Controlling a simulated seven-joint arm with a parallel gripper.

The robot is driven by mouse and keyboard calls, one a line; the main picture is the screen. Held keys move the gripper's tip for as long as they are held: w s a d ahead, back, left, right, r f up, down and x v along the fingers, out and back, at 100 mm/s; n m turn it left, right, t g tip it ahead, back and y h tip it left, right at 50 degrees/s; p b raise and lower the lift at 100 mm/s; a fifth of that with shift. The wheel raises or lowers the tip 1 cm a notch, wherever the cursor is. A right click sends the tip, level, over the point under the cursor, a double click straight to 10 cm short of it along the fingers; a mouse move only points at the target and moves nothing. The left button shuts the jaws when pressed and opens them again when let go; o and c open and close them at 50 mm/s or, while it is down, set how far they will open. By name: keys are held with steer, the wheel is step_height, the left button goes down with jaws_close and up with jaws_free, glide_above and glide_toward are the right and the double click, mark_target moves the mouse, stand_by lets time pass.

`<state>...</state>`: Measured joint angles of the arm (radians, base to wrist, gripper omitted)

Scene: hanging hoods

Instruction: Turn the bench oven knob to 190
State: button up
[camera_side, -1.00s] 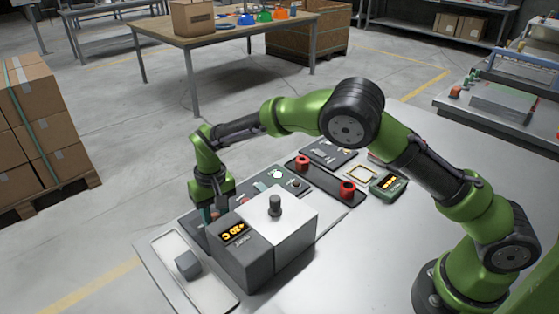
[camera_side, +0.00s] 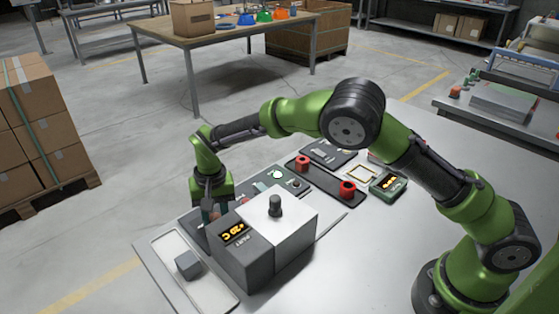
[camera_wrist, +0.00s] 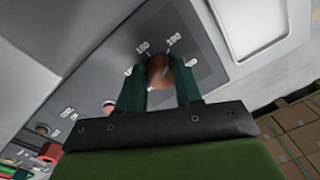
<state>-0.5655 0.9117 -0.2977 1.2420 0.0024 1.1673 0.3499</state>
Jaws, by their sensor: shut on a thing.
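In the wrist view a brown-orange round knob (camera_wrist: 157,72) sits on a dark grey dial panel (camera_wrist: 203,68) with printed marks, among them 160 and 190. My gripper (camera_wrist: 157,77) has its two dark green fingers on either side of the knob, shut on it. The fingers hide part of the scale, and I cannot read the knob's pointer. In the side view my gripper (camera_side: 209,211) reaches down behind a grey box (camera_side: 245,258) whose orange display reads about +20 C. That box hides the knob and most of the fingers.
A dark knob (camera_side: 275,206) stands on the box's white top. A pale tray (camera_side: 172,250) with a grey block (camera_side: 188,265) lies in front. Panels with red posts (camera_side: 347,190) and a green meter (camera_side: 388,184) are to the right. The near right bench top is clear.

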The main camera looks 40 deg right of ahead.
mark_target(219, 216)
steer(key=shift+r, duration=0.1)
steer(key=o, duration=1)
steer(key=r, duration=1.7)
steer(key=shift+s+d, duration=0.15)
steer(key=shift+d, duration=0.25)
steer(key=shift+f, duration=0.1)
steer(key=s+d+r+t, duration=0.2)
steer(key=s+d, duration=0.3)
steer(key=s, duration=0.3)
steer(key=s+d+r+t+y, duration=0.1)
steer(key=s+d+r+t, duration=0.1)
steer(key=s+d, duration=0.4)
steer(key=s+d+r+n+t, duration=0.1)
steer(key=s+d+t, duration=0.2)
steer(key=s, duration=0.9)
steer(key=shift+d+r, duration=0.2)
steer(key=shift+d, duration=0.65)
steer(key=shift+d+r, duration=0.2)
steer(key=shift+d, duration=0.65)
